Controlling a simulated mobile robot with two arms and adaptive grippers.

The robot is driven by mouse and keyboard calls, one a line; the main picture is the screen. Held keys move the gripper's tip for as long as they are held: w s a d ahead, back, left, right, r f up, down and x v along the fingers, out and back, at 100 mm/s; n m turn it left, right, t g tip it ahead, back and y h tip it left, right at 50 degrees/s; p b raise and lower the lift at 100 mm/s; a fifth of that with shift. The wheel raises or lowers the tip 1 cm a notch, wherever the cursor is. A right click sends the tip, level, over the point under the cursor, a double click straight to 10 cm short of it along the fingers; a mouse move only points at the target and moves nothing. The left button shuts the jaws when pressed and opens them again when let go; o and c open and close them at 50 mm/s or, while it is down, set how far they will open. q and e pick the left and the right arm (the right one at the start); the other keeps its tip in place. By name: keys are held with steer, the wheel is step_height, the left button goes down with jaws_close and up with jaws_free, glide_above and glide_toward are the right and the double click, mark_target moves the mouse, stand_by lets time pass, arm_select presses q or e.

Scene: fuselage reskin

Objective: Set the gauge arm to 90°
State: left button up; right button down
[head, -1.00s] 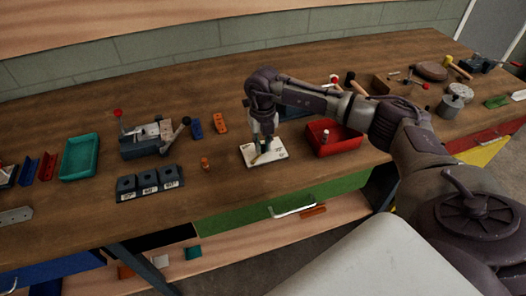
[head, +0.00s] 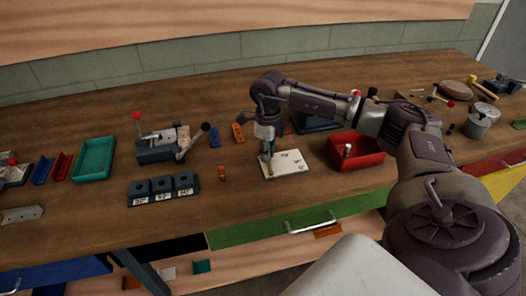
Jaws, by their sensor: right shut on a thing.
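The gauge is a white plate (head: 288,164) with small dark marks, lying flat on the workbench in the head view. My right gripper (head: 267,163) points straight down at the plate's left side. It is shut on the gauge arm, which is mostly hidden by the fingers, so its angle cannot be read. The marks on the plate are too small to read. My left gripper is not in view.
A red bin (head: 356,153) stands just right of the plate. An orange peg (head: 222,173) and a dark block with three labelled sockets (head: 163,189) are to the left, with a vise (head: 168,146) behind. A teal tray (head: 94,158) lies farther left.

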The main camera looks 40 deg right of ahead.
steer(key=shift+w+a+r+n, duration=0.1)
steer(key=shift+w+a+n, duration=0.1)
steer(key=shift+n, duration=0.4)
steer(key=c, duration=1.1)
jaws_free()
step_height(320, 180, up, 12)
